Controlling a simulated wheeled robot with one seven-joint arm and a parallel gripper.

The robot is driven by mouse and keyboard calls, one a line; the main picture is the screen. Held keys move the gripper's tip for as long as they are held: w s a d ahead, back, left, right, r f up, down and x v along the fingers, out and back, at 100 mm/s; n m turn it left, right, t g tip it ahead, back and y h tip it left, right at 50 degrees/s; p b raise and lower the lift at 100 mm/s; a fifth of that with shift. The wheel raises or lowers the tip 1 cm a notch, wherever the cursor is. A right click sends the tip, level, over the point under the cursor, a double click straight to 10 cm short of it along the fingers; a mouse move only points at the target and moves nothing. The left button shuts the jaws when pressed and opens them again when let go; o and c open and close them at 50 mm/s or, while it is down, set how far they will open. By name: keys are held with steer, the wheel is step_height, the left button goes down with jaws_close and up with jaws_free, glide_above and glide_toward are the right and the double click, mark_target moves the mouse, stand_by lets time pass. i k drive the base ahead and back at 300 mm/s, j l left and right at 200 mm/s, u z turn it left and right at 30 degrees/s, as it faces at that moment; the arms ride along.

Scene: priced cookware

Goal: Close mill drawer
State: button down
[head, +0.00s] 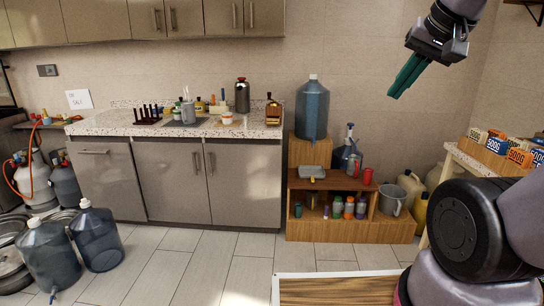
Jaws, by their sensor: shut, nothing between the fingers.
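A small brown wooden mill (273,108) with a dark knob on top stands at the right end of the speckled countertop (225,132). A lighter band near its base may be the drawer front; the mill is too small here to tell how far the drawer sticks out. My gripper (398,88) is in the air at the upper right, pointing down and left. Its green fingers are together and empty. It is well apart from the mill.
Left of the mill on the counter are a grey metal flask (242,96), a cup (227,118) and several bottles. A large blue water jug (312,108) stands on a wooden shelf unit (345,186) to the right. Two more jugs (98,240) stand on the floor at left. The tiled floor (205,268) before the cabinets is clear.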

mark_target(271, 120)
steer(key=i, duration=2.05)
steer(key=i+l+u, duration=0.1)
steer(key=i+u, duration=0.35)
steer(key=i, duration=0.05)
